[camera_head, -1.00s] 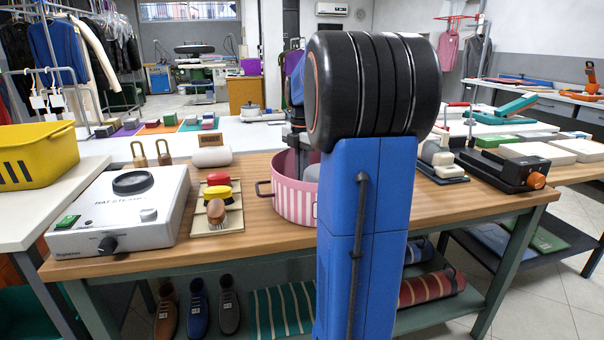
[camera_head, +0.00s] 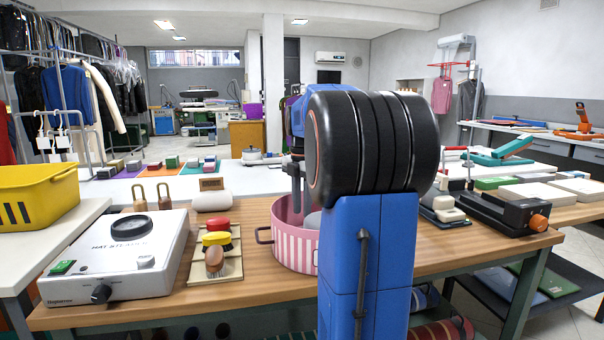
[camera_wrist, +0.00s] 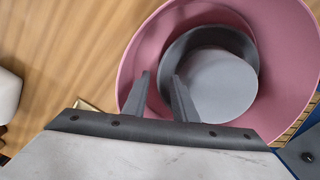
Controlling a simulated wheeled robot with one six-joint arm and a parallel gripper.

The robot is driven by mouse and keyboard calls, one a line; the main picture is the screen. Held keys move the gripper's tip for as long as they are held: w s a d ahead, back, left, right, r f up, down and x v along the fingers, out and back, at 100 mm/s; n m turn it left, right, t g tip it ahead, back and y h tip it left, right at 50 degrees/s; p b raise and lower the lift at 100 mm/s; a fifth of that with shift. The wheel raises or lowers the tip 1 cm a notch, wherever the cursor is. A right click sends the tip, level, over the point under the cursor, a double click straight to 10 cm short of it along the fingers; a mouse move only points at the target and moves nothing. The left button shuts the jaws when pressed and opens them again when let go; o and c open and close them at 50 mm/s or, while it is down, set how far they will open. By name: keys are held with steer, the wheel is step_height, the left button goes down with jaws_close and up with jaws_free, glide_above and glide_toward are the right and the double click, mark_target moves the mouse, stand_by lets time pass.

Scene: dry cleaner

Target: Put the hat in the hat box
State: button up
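The hat box (camera_head: 289,248) is a round pink-and-white striped tub with a dark side handle, standing open on the wooden table. The hat (camera_head: 313,223) is grey and sits inside it, mostly hidden by my arm and the box wall in the head view. In the wrist view the hat (camera_wrist: 222,85) shows a pale round top with a darker ring, within the pink box wall (camera_wrist: 285,35). In the head view my gripper (camera_head: 301,190) hangs upright at the box's rear rim.
A white hat steamer (camera_head: 120,262) and a tray of brushes (camera_head: 215,265) stand left of the box. Wooden blocks (camera_head: 152,195) and a pale rounded item (camera_head: 212,201) sit behind. A black device (camera_head: 505,212) is at right.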

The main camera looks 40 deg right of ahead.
step_height(320, 180, up, 12)
steer(key=shift+r, duration=0.2)
stand_by(0.4)
